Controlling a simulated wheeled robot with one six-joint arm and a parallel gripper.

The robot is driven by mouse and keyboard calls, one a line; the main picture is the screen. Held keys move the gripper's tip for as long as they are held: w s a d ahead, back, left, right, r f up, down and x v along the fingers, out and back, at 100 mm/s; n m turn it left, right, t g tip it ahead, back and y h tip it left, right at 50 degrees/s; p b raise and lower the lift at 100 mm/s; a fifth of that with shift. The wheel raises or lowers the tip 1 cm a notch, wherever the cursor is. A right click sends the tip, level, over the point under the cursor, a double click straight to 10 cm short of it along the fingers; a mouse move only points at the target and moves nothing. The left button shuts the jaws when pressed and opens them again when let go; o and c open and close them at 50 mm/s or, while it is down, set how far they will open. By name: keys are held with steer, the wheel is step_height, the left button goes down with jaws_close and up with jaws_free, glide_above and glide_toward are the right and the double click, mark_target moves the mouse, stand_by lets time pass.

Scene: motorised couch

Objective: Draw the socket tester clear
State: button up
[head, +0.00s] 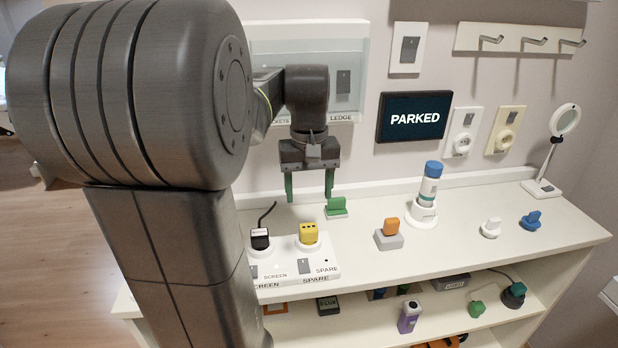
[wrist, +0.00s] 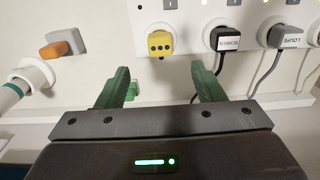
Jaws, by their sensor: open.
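The socket tester appears to be the yellow block (head: 309,233) with dark dots on its face; I read no name on it. It sits in the socket marked SPARE on the white socket panel (head: 326,258). In the wrist view the yellow block (wrist: 160,44) lies ahead, between the lines of the two fingers. My gripper (head: 309,192) has green fingers, is open and empty, and hangs above and apart from the block. The wrist view shows the open gripper (wrist: 163,78) too. The block's seated side is hidden.
A black plug (head: 260,239) with a cable sits left of the yellow block. A green block (head: 337,207) stands close behind it. An orange-topped grey block (head: 389,234) and a blue-capped bottle (head: 429,184) stand right. A wall screen (head: 414,117) reads PARKED.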

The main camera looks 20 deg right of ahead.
mark_target(309, 226)
steer(key=f+p, duration=0.1)
steer(key=f, duration=0.5)
steer(key=f+p, duration=0.2)
steer(key=f, duration=0.3)
steer(key=shift+w+f, duration=0.2)
steer(key=shift+f, duration=0.15)
stand_by(0.3)
steer(key=shift+d, duration=0.1)
steer(key=c, duration=0.7)
steer(key=o, duration=0.7)
